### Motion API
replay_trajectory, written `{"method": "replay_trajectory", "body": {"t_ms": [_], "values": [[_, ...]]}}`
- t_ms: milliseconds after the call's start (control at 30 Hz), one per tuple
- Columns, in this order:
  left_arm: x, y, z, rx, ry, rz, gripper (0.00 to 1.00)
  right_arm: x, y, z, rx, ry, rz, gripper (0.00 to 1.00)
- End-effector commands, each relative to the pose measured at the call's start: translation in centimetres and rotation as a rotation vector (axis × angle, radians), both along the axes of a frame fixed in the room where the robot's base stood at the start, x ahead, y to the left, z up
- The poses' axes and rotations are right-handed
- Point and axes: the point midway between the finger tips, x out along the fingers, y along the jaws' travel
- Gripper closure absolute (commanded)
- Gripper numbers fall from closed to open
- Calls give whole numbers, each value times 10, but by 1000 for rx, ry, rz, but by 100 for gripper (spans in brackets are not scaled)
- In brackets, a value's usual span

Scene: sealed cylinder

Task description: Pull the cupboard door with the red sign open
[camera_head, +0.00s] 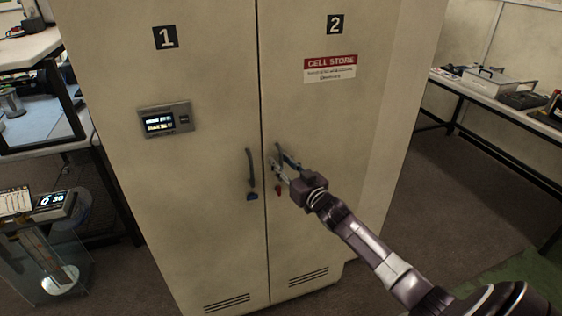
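The cupboard door with the red sign (318,105) is the right-hand one, marked 2. Its sign (330,68) has a red band reading "CELL STORE". The door looks shut, its edge along the dark middle seam. Its dark handle (284,155) is beside that seam, partly hidden by my gripper. My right gripper (276,165) is at this handle, its fingers beside or around it. The overlap is too small to tell whether they are closed on it. A small red item (278,190) hangs just below the gripper. My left gripper is not in view.
The left door (200,190), marked 1, has a lit display (165,120), a handle (251,168) and a blue item below it. A bench (490,97) with equipment stands to the right. Shelving (100,150) stands at left. Floor (440,195) between cupboard and right bench is clear.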

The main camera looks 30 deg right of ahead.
Motion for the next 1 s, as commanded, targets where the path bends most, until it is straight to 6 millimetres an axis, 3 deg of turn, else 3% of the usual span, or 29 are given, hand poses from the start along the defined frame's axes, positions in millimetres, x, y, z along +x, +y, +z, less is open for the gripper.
{"method": "replay_trajectory", "body": {"t_ms": [300,533,1000], "values": [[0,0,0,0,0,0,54,2,0,0,0,0,0,75],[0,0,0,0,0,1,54,2,0,0,0,0,0,100],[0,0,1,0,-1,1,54,-1,0,0,-1,1,6,100]]}}
